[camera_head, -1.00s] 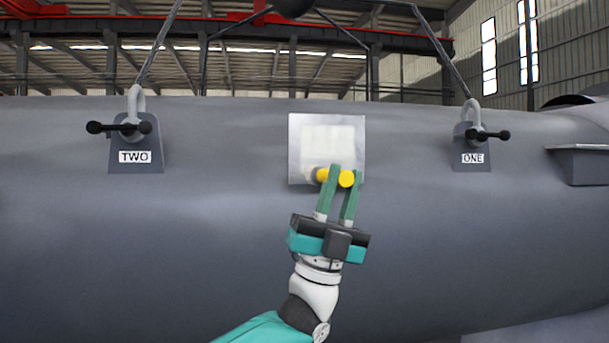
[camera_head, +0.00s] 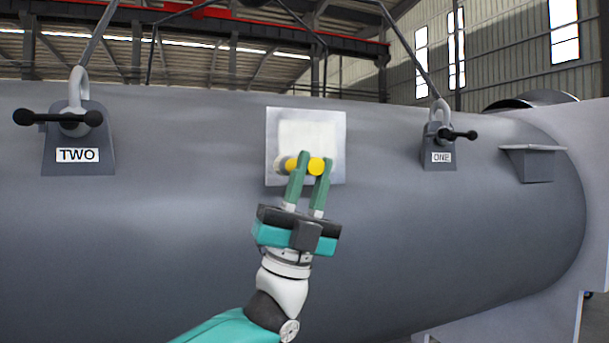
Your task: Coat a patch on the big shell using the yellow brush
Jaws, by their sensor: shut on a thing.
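The big grey shell (camera_head: 200,240) fills the middle of the view. A square, lighter metal patch (camera_head: 274,130) is on its side, with a whitish coated area (camera_head: 310,133) in its middle. My gripper (camera_head: 307,172) is shut on the yellow brush (camera_head: 316,166), in front of the lower part of the patch. The brush lies crosswise between the green fingers, its yellow end to the right and a greyish end to the left. I cannot tell whether the brush touches the patch.
Lifting lugs labelled TWO (camera_head: 77,135) and ONE (camera_head: 440,145) stand on either side of the patch, with shackles and sling legs rising from them. A bracket (camera_head: 530,163) juts out at the right, near the shell's flange (camera_head: 590,190). The shell face below the patch is clear.

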